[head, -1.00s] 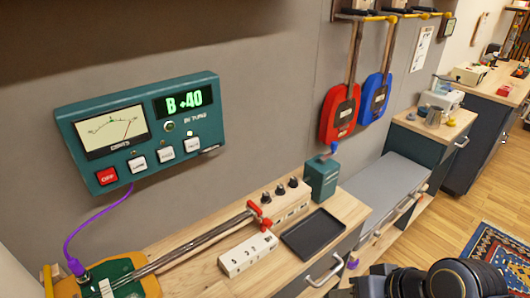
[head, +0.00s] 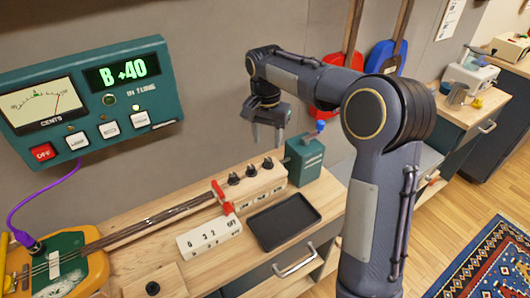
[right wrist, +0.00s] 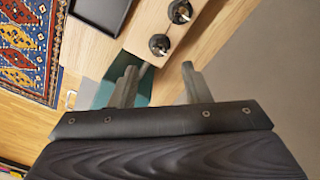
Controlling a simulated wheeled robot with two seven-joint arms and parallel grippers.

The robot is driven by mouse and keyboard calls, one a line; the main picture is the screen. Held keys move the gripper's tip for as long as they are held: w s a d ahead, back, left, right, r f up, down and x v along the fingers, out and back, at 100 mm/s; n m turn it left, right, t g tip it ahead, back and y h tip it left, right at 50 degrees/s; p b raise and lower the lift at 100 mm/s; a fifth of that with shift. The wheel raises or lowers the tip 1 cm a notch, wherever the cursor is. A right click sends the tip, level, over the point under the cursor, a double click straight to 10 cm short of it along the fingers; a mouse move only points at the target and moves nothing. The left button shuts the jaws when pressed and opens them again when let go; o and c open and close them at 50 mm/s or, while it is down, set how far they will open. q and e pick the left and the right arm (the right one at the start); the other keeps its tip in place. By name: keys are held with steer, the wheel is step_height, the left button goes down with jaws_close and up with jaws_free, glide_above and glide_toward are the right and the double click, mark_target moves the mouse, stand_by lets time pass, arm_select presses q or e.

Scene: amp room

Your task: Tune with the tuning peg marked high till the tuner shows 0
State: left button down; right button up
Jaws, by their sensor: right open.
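The teal tuner (head: 90,97) on the wall reads "B +40" in green, and its needle leans right of centre. Three dark tuning pegs stand in a row on a pale wooden block (head: 262,190): a left peg (head: 233,178), a middle peg (head: 250,171) and a right peg (head: 267,163). The labels on the block's front are too small to read. My right gripper (head: 266,147) is open and empty, pointing down above the right end of the row, apart from the pegs. In the right wrist view two pegs (right wrist: 159,44) show beyond the fingers (right wrist: 158,82). My left gripper is out of view.
A teal box with a blue-tipped crank (head: 305,158) stands right of the pegs. The stringed instrument (head: 60,262) lies at left. Red and blue instruments hang behind my right arm.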

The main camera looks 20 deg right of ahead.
mark_target(268, 159)
step_height(268, 159, down, 7)
steer(key=shift+s, duration=0.15)
jaws_close()
stand_by(0.5)
steer(key=shift+n, duration=0.3)
